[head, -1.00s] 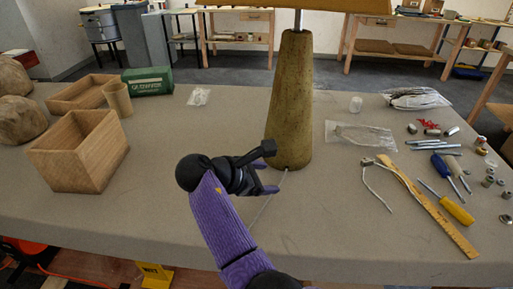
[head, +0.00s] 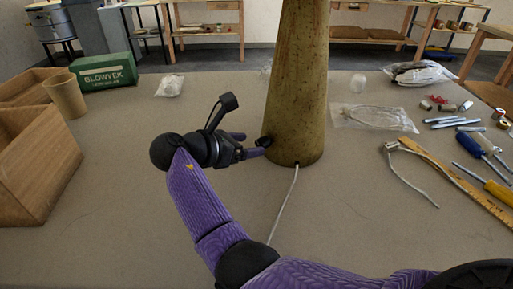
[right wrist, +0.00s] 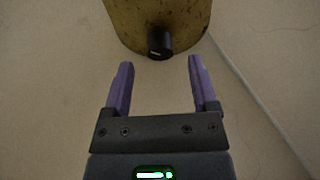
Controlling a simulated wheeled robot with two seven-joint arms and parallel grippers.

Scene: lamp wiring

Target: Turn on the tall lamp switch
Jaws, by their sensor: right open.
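The tall lamp's tapered, mottled brown base (head: 299,85) stands upright on the table in the head view; its shade is out of view. A small black knob switch (head: 265,142) is low on the base's left side. In the right wrist view the switch (right wrist: 159,46) sticks out from the base (right wrist: 160,16), just beyond and between the fingertips. My right gripper (head: 254,145), with purple fingers, is open at the left of the base. It also shows in the right wrist view (right wrist: 157,70), empty. My left gripper is not in view.
A pale cord (head: 283,205) runs from the base toward the front. A wooden box (head: 38,165), a cup (head: 66,97) and a green box (head: 105,71) stand at left. Screwdrivers (head: 484,143), a ruler (head: 462,177) and wire (head: 411,178) lie at right.

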